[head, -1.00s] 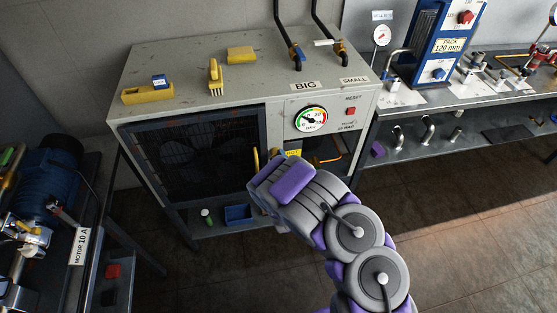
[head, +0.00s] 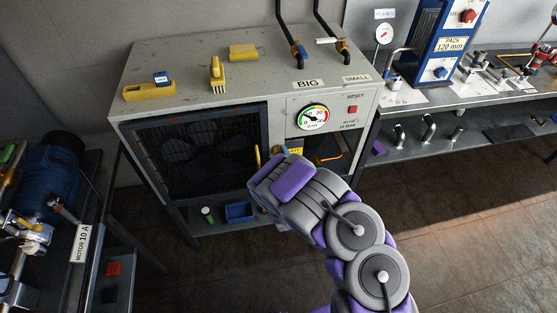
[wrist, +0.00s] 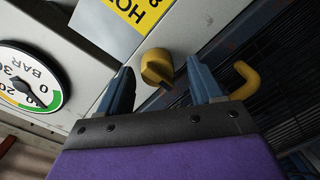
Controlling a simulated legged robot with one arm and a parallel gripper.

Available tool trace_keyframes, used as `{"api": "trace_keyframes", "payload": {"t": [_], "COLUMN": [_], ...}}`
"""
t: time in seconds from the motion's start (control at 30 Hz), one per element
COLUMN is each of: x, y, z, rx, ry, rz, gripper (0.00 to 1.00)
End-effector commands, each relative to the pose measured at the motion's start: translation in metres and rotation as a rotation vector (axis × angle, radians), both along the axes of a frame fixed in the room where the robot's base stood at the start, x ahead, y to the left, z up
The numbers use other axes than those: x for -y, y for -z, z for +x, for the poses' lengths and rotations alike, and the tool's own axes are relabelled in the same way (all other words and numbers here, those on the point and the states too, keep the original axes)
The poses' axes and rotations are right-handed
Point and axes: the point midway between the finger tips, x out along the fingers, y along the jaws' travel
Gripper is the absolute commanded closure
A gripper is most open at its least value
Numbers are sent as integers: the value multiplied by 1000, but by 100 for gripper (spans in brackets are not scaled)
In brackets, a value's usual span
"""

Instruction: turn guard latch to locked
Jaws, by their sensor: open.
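The guard latch is a yellow knob (wrist: 157,68) on the pale cabinet front beside the dark mesh guard (head: 192,150); the guard also shows in the wrist view (wrist: 262,62). My gripper (wrist: 163,82) is open, with its two blue-grey fingers on either side of the knob in the picture. I cannot tell whether either finger touches it. A yellow curved handle (wrist: 245,80) is on the guard, right of the right finger in the wrist view.
A pressure gauge (head: 313,118) and a red reset button (head: 353,109) are on the cabinet front, above my arm. A yellow label (wrist: 128,12) lies near the knob. A blue bin (head: 240,212) stands on the lower shelf. The floor to the right is clear.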

Motion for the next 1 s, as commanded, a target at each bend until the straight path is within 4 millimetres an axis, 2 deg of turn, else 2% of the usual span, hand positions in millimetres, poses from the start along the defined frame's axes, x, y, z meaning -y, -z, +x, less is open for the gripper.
{"api": "trace_keyframes", "payload": {"t": [0.17, 0.6, 1.0], "x": [3, 21, 33], "y": [-1, -4, -4], "z": [-8, -80, -125], "rx": [-1, -6, -9], "ry": [1, 0, -2], "rz": [0, -6, -7], "gripper": [35, 35, 35]}}
